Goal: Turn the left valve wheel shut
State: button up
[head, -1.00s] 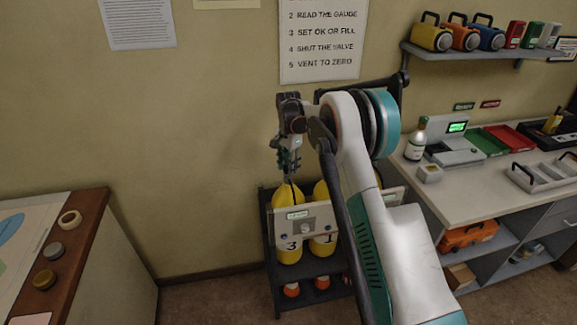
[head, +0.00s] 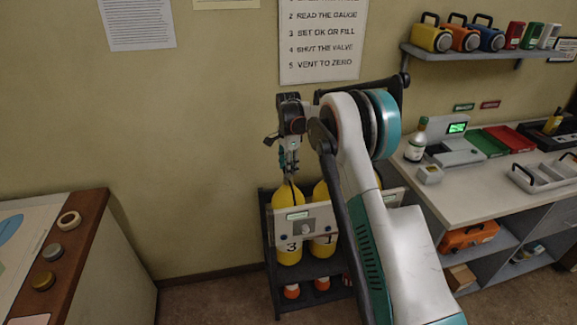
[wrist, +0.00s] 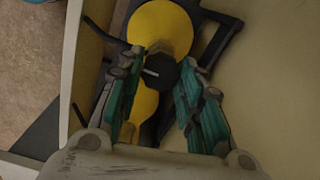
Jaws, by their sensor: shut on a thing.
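My gripper (head: 289,176) points down over the top of the left yellow cylinder (head: 287,240), marked 3, in the rack by the wall. In the wrist view, my gripper (wrist: 161,73) has its teal-padded fingers on both sides of a dark valve wheel (wrist: 162,76) with a pale mark on it, and is shut on it. In the head view the wheel is hidden behind the fingers. A second yellow cylinder (head: 322,245), marked 1, stands to the right, partly covered by my arm.
The dark rack (head: 266,225) has a pale front panel (head: 291,226) with a knob, and orange-topped items on its lower shelf. A brown-edged table (head: 82,240) stands at left, a white desk (head: 450,190) at right. Bare wall lies left of the rack.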

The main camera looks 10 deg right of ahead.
jog(key=o, duration=1.1)
jog(key=shift+c, duration=0.2)
jog(key=shift+r, duration=0.1)
notch_tip(320, 180, up, 12)
